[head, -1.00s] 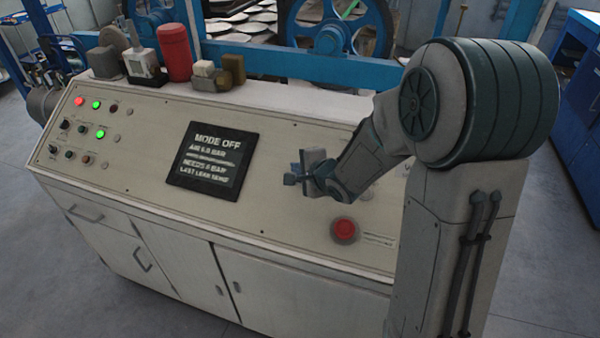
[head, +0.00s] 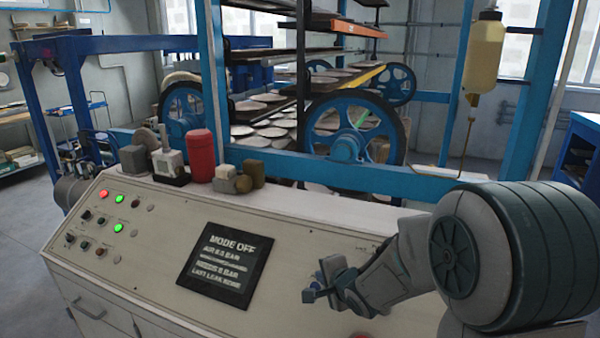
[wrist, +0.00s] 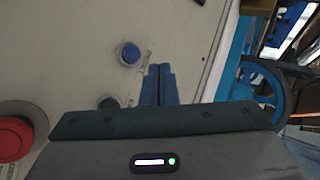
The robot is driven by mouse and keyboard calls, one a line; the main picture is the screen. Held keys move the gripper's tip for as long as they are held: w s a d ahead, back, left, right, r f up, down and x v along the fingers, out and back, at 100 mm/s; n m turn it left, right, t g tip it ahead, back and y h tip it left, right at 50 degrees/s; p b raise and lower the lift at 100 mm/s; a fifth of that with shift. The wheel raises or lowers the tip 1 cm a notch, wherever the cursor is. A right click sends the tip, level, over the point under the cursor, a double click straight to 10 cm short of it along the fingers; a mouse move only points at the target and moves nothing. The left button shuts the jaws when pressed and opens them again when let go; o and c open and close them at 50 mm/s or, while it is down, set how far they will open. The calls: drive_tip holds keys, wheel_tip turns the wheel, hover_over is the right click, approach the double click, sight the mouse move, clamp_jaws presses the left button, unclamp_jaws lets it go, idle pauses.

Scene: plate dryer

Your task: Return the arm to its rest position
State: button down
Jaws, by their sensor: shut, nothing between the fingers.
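My gripper (head: 316,291) is held over the right part of the sloping control panel (head: 150,252), right of the dark display. In the wrist view, its two blue fingers (wrist: 159,72) are together with nothing between them. My arm is bent, with its large shoulder joint at the right of the head view. The display (head: 226,262) reads MODE OFF, with smaller lines on air pressure and leak below. In the wrist view, a blue button (wrist: 129,53) and a large red button (wrist: 14,138) lie on the panel near the gripper.
A red cylinder (head: 200,156) and several small items stand on the console's back ledge. Behind it rises a blue frame with spoked wheels (head: 350,130) and racks of plates (head: 262,98). A bottle (head: 484,55) of yellowish liquid hangs at upper right. Grey floor (head: 35,210) is open at left.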

drive_tip(key=s+d+r+n+g+h, duration=0.2)
drive_tip(key=s+d+r+n+h, duration=0.3)
drive_tip(key=s+d, duration=0.35)
drive_tip(key=s+r+n+g, duration=0.2)
drive_tip(key=s+n, duration=0.6)
drive_tip(key=s, duration=1)
drive_tip(key=g+b, duration=0.1)
drive_tip(key=g, duration=0.1)
drive_tip(key=shift+d+g+y, duration=0.15)
drive_tip(key=shift+g+y, duration=0.25)
